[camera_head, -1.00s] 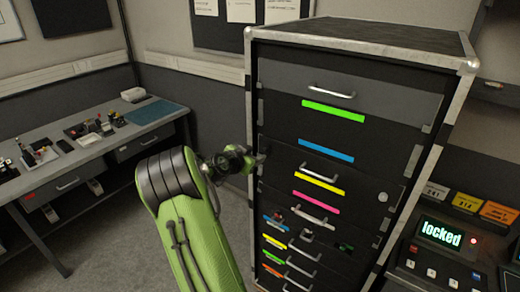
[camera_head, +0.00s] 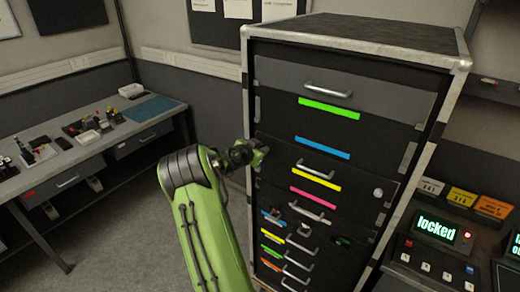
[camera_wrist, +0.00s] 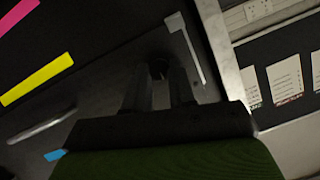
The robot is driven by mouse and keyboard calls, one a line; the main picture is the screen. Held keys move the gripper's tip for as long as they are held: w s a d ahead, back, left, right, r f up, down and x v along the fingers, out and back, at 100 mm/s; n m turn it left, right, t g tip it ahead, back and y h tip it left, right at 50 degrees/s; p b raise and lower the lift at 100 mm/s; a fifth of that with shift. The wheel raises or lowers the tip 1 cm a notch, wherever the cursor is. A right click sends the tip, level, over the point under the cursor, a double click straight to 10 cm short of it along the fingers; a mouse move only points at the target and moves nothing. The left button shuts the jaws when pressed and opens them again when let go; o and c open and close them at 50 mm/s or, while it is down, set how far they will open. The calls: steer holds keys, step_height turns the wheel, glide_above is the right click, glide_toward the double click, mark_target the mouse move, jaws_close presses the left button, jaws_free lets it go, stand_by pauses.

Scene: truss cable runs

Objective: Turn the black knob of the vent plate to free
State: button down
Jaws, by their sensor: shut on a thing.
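My gripper (camera_head: 264,150) is at the left edge of the black cabinet front, level with the blue strip. In the wrist view its two fingers (camera_wrist: 159,78) reach to the dark panel and are shut on a small black knob (camera_wrist: 158,67). The knob is dark and mostly hidden between the fingertips, so its turn position cannot be read. The dark plate (camera_wrist: 110,80) around it is the cabinet face; no vent slots can be made out. In the head view the knob is hidden by my gripper.
The rack (camera_head: 345,33) has drawers with handles and coloured strips. A grey L-shaped bar (camera_wrist: 187,50) lies just right of my fingers in the wrist view. A console at right has a display (camera_head: 436,227) reading "locked". A workbench (camera_head: 90,150) stands at left.

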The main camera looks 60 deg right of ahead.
stand_by(0.3)
steer(key=n+g, duration=0.2)
steer(key=n, duration=0.2)
steer(key=w+n+g, duration=0.1)
steer(key=n+g, duration=0.2)
steer(key=n, duration=0.1)
steer(key=f+n+g, duration=0.1)
steer(key=n+g, duration=0.1)
steer(key=n, duration=0.2)
steer(key=shift+w+d+n+g+h+b, duration=0.1)
steer(key=shift+w+n+g+h+b, duration=0.05)
steer(key=shift+n+g+h+b, duration=0.2)
stand_by(0.3)
stand_by(0.4)
steer(key=c, duration=0.9)
jaws_free()
steer(key=shift+c, duration=0.2)
steer(key=shift+r, duration=0.1)
